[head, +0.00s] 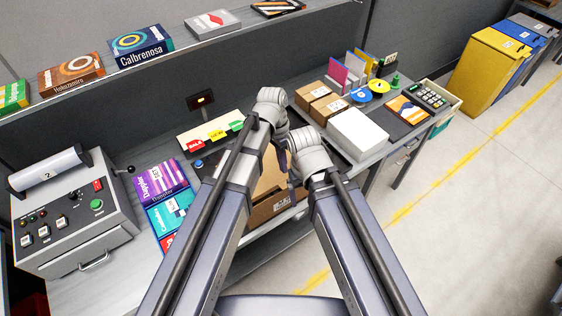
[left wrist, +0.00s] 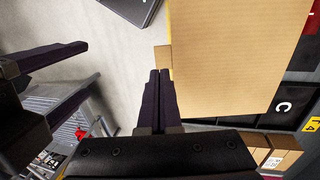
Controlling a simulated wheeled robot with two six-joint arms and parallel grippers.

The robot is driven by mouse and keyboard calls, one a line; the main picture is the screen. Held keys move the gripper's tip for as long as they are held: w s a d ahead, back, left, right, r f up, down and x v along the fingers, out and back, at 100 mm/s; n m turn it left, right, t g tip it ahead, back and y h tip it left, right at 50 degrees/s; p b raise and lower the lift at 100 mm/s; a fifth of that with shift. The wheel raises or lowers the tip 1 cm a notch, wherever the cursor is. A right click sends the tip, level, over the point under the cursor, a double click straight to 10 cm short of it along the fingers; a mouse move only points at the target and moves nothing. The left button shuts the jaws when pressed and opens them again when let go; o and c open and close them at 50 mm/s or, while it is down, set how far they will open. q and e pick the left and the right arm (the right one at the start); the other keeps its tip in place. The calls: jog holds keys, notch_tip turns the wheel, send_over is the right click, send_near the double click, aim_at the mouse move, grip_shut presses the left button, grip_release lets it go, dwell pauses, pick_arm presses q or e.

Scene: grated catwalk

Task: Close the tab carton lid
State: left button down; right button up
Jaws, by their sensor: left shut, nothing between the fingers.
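The brown tab carton (head: 262,212) stands at the front edge of the bench in the head view, largely hidden behind my arms. In the left wrist view a broad brown carton panel (left wrist: 240,50) fills the upper right, with a small tab (left wrist: 162,56) at its left edge. I cannot tell how far the lid is folded. My left gripper (left wrist: 160,73) is shut and empty, its fingertips close to that tab; contact is unclear. My right gripper (left wrist: 90,62) shows at the left of the wrist view, fingers apart, away from the panel.
A control machine (head: 75,215) and bright boxes (head: 165,190) stand left of the carton. A white stack (head: 357,134), small brown boxes (head: 322,102) and a calculator (head: 428,95) stand right. A shelf (head: 215,45) runs behind. Floor (head: 480,200) at right is clear.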

aim_at(286, 185)
pick_arm(q)
jog(key=b+x, duration=0.4)
jog(key=x, duration=0.1)
jog(key=shift+d+f, duration=0.1)
jog(key=shift+f, duration=0.25)
jog(key=shift+t+y, duration=0.4)
jog(key=shift+t, duration=0.2)
jog(key=f+b, duration=0.2)
jog(key=s+f+b, duration=0.1)
jog(key=b, duration=0.1)
jog(key=f+b, duration=0.2)
jog(key=shift+s+d+f, duration=0.3)
jog(key=shift+s+d, duration=0.1)
jog(key=shift+w, duration=0.15)
jog(key=shift+r, duration=0.1)
